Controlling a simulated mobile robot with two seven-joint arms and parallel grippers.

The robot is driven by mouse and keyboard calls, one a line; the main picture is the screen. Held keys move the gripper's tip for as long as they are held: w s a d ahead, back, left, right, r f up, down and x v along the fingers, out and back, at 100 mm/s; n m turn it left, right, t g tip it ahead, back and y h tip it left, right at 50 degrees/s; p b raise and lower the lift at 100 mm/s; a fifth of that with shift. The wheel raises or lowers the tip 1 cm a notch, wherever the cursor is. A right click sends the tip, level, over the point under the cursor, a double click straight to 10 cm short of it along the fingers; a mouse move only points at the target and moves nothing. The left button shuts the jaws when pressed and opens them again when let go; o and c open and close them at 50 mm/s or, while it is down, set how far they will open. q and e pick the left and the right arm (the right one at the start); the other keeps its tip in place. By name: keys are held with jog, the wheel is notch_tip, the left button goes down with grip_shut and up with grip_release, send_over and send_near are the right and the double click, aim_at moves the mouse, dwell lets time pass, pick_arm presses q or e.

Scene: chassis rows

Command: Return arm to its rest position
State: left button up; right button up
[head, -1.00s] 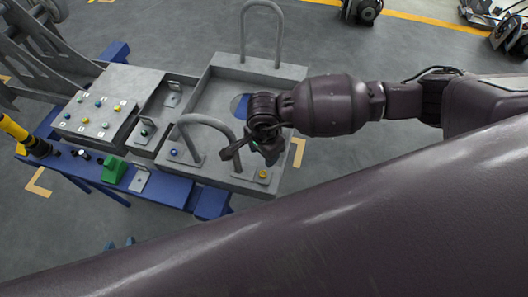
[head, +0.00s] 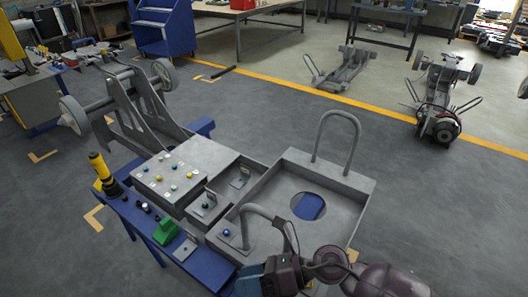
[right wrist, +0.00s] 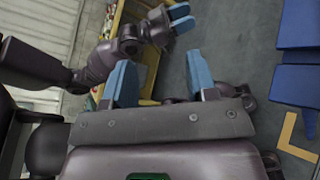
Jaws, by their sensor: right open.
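My right gripper (head: 252,282) is at the bottom edge of the head view, in front of the grey chassis (head: 330,168) and partly cut off. In the right wrist view its two blue fingers stand wide apart with nothing between them (right wrist: 160,75). Another arm of mine, the left one, shows at the top of the right wrist view. Its gripper (right wrist: 181,18) has blue fingers seen at an angle, so their gap is unclear. The left arm does not show in the head view.
The chassis rests on a blue stand (head: 130,215) with a button panel (head: 170,172), a green block (head: 166,231) and a yellow-black tool (head: 102,172). Other chassis (head: 345,68) stand beyond the yellow floor line. The floor right of the chassis is clear.

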jog(key=w+d+f+m+t+h, duration=0.1)
jog(key=w+d+m+t+h, duration=0.3)
jog(key=d+m+t, duration=0.8)
jog(key=w+d+m+t+h, duration=0.35)
jog(key=m+t, duration=0.25)
jog(key=m, duration=1.2)
jog(key=s+d+f+m+g+h, duration=0.5)
jog(key=s+d+f+m+h, duration=0.3)
jog(key=s+d+f+m, duration=0.3)
jog(key=d+f+m, duration=0.2)
jog(key=d+m, duration=0.2)
jog(key=shift+s, duration=0.2)
